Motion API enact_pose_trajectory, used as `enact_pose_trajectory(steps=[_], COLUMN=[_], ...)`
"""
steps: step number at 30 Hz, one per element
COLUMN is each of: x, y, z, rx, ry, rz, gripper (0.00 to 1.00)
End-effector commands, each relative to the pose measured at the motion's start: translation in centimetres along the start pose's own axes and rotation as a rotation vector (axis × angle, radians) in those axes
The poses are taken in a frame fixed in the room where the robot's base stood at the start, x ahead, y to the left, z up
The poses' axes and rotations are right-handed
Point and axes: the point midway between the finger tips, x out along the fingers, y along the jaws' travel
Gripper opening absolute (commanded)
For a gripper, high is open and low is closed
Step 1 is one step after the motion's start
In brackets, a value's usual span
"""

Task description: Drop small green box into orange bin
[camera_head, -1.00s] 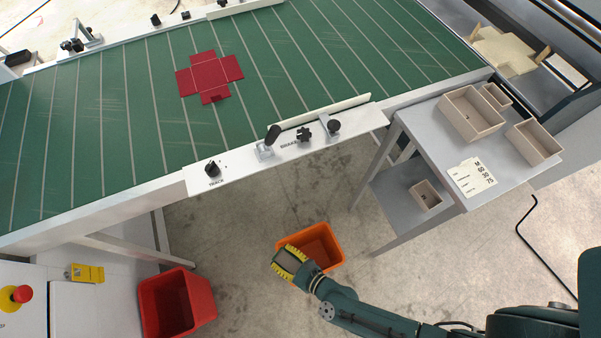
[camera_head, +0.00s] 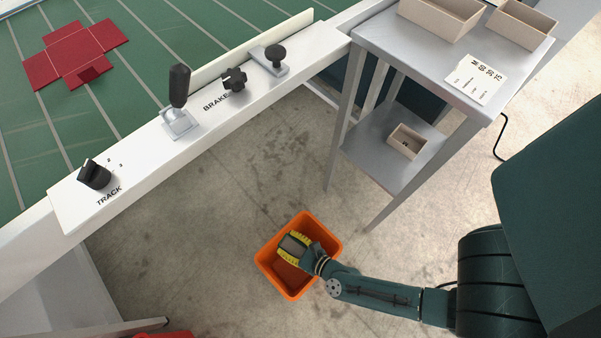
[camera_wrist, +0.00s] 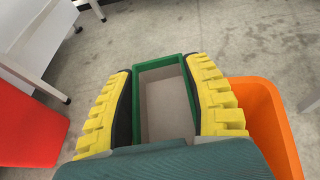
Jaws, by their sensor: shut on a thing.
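My gripper (camera_head: 293,248) has yellow ridged fingers and is shut on the small green box, one finger at each side. In the wrist view, the box's green rim (camera_wrist: 166,64) and greyish inside show between the fingers (camera_wrist: 165,105). In the wrist view the bin (camera_wrist: 272,120) lies to the right of the box, partly hidden by the gripper. The height above the bin is unclear.
A red bin (camera_wrist: 28,120) stands left in the wrist view. The green conveyor with its white rail (camera_head: 215,110) is at upper left. A grey table (camera_head: 395,50) with beige boxes is at upper right, with another beige box (camera_head: 408,141) on its lower shelf.

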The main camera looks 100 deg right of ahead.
Motion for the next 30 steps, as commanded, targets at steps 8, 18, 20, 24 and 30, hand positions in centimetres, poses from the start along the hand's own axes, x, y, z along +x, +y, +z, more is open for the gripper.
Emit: enact_pose_trajectory(steps=[8,18,20,24,30], x=[1.3,1.2,1.2,1.2,0.6], y=[0.0,0.0,0.0,0.0,0.1], z=[-3.0,-2.9,-2.9,-2.9,-2.9], rx=[-0.001,-0.001,-0.001,-0.001,-0.002], ry=[0.0,0.0,0.0,0.0,0.0], rz=[0.001,0.001,0.001,0.001,0.003], gripper=[0.24,0.75,0.8,0.8,0.8])
